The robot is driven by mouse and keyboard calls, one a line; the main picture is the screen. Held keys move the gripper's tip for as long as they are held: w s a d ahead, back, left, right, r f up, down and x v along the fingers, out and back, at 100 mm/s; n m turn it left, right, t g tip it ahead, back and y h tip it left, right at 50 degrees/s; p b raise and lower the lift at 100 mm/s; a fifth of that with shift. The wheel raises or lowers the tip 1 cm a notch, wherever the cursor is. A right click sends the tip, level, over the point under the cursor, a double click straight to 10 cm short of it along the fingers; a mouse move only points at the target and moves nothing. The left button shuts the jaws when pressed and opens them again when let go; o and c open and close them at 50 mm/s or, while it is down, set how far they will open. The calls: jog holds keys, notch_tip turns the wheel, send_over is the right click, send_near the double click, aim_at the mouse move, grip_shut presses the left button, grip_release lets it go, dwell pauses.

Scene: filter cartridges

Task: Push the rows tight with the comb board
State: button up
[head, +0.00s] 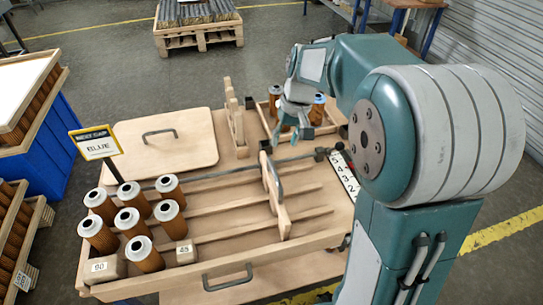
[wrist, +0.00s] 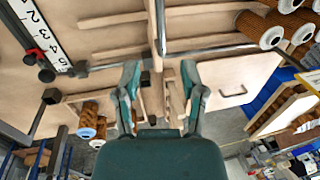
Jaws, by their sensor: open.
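The comb board (head: 275,195) stands upright across the rows of the wooden tray (head: 225,263), with a dark handle on its face. Several orange-brown cartridges (head: 130,222) with pale caps stand in the rows at the tray's left end, well apart from the board. My gripper (head: 291,132) is open and empty, above and behind the comb board, near the tray's back rail. In the wrist view my gripper (wrist: 162,88) has its fingers spread, and the comb board (wrist: 157,25) shows edge-on beyond them. I see no contact between the fingers and the board.
A notched wooden rack (head: 234,115) stands upright behind the tray, beside a flat lid (head: 165,140) with a handle. A small bin (head: 270,107) at the back right holds cartridges, some blue-capped. A sign (head: 95,143) reads BLUE. Two small blocks (head: 105,268) (head: 186,252) sit near the cartridges.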

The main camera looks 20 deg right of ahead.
aim_at(275, 172)
jog(key=f, duration=0.3)
jog(key=a+f, duration=0.1)
jog(key=f, duration=0.3)
jog(key=a+f, duration=0.1)
jog(key=f, duration=0.2)
jog(key=shift+a+f, duration=0.1)
jog(key=shift+f, duration=0.25)
grip_shut()
